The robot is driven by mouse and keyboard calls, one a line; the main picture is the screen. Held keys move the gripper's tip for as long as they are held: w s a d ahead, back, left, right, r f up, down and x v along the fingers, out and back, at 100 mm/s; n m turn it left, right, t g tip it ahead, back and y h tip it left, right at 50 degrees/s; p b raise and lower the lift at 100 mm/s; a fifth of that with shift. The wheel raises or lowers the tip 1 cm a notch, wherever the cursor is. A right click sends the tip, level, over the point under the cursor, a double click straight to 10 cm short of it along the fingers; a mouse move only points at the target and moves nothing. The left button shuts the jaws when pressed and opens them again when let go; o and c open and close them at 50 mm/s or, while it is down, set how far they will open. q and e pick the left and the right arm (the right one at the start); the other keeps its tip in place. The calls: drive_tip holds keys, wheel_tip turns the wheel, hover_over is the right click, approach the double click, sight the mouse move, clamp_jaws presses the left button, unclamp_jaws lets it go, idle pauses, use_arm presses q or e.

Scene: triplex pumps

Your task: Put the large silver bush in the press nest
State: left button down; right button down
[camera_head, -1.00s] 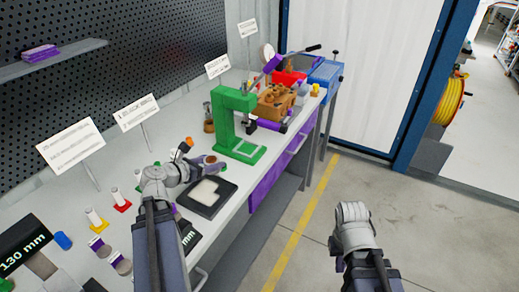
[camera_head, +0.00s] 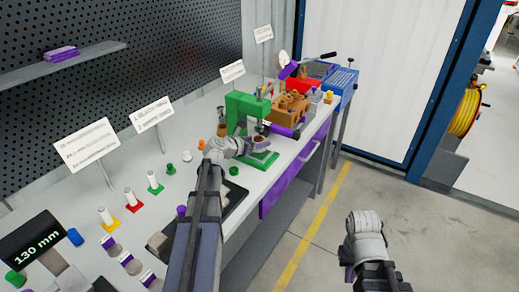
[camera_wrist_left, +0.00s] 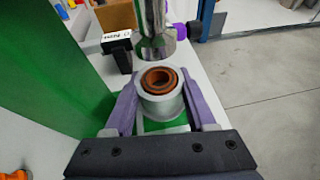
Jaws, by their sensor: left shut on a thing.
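The large silver bush (camera_wrist_left: 150,106), a pale grey ring with a brown bore, stands upright between my left gripper's purple fingers (camera_wrist_left: 163,112) in the left wrist view. The gripper is shut on it. In the head view my left gripper (camera_head: 258,146) is at the green press (camera_head: 246,108), with the brown top of the bush just showing. The press's silver ram (camera_wrist_left: 153,40) is above the bush. The press base (camera_head: 262,162) lies below; the nest is mostly hidden, and I cannot tell if the bush touches it. My right gripper (camera_head: 349,273) is low on the right, mostly hidden.
The green press column (camera_wrist_left: 75,65) stands close on the left in the wrist view. Behind the press are a brown fixture (camera_head: 290,108) and a red box (camera_head: 305,84). Several small bushes and colored stands line the bench's left. A black tray (camera_head: 236,194) lies nearer.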

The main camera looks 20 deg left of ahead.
sight(260, 155)
use_arm(q)
drive_tip(key=shift+w+f+b, duration=0.15)
drive_tip(key=shift+f+b, duration=1.6)
drive_tip(key=shift+f, duration=0.2)
drive_tip(key=shift+c, duration=1.1)
unclamp_jaws()
drive_tip(key=shift+d, duration=0.1)
drive_tip(key=shift+r, duration=0.35)
drive_tip(key=p+v, duration=0.4)
drive_tip(key=v, duration=0.6)
drive_tip(key=shift+s+r, duration=0.15)
drive_tip(key=shift+s, duration=0.15)
drive_tip(key=shift+s+a+r+p, duration=0.2)
drive_tip(key=shift+s+a+p, duration=0.1)
drive_tip(key=shift+s, duration=0.25)
